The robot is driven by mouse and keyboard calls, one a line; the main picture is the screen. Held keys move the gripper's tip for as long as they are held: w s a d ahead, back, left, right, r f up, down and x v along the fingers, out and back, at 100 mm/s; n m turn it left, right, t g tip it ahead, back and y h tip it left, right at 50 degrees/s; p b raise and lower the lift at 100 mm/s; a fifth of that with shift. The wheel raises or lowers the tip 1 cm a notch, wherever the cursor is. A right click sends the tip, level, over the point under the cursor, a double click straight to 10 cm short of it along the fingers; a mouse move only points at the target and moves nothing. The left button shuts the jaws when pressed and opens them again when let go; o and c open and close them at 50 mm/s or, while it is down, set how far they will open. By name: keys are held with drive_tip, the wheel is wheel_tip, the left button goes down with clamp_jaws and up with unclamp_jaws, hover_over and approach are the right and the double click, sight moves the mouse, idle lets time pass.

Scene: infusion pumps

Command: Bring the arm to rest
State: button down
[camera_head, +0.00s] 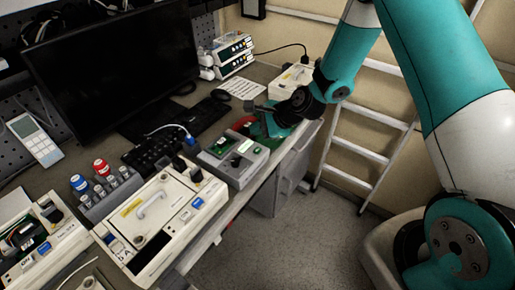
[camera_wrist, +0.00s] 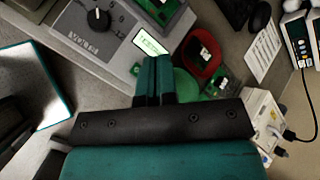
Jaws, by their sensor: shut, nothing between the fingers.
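My gripper (camera_wrist: 153,72) shows in the wrist view with its two teal fingers together and nothing between them. In the head view my gripper (camera_head: 268,122) hangs at the end of the bent arm, over the right part of the bench. It is close to the grey tester box (camera_head: 234,158) and partly hides what lies below. In the wrist view the fingertips lie beside the tester's lit screen (camera_wrist: 150,43). I cannot tell the exact height above the bench.
A red bowl (camera_wrist: 203,52) and a green round dish (camera_wrist: 186,84) lie close to the fingers. An open white pump (camera_head: 160,217), a keyboard (camera_head: 152,150), a monitor (camera_head: 115,65) and stacked pumps (camera_head: 232,50) crowd the bench. A ladder (camera_head: 365,150) leans at the wall. Floor (camera_head: 300,240) is clear.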

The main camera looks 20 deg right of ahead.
idle(0.3)
drive_tip(key=s+a+r+n+g+b, duration=0.35)
drive_tip(key=s+a+r+n, duration=0.25)
drive_tip(key=s+r+n, duration=0.6)
drive_tip(key=s+d+r+n+g+h+b, duration=0.1)
drive_tip(key=s+r+n, duration=0.2)
drive_tip(key=s+n, duration=0.3)
drive_tip(key=s+r+n+g+h, duration=0.1)
drive_tip(key=s+r+n, duration=0.2)
drive_tip(key=s, duration=0.9)
drive_tip(key=n, duration=0.3)
drive_tip(key=shift+s+d+r+n+g+h+b, duration=0.2)
drive_tip(key=shift+d+r+n+g+h+b, duration=0.1)
drive_tip(key=shift+d+r+g+b, duration=0.05)
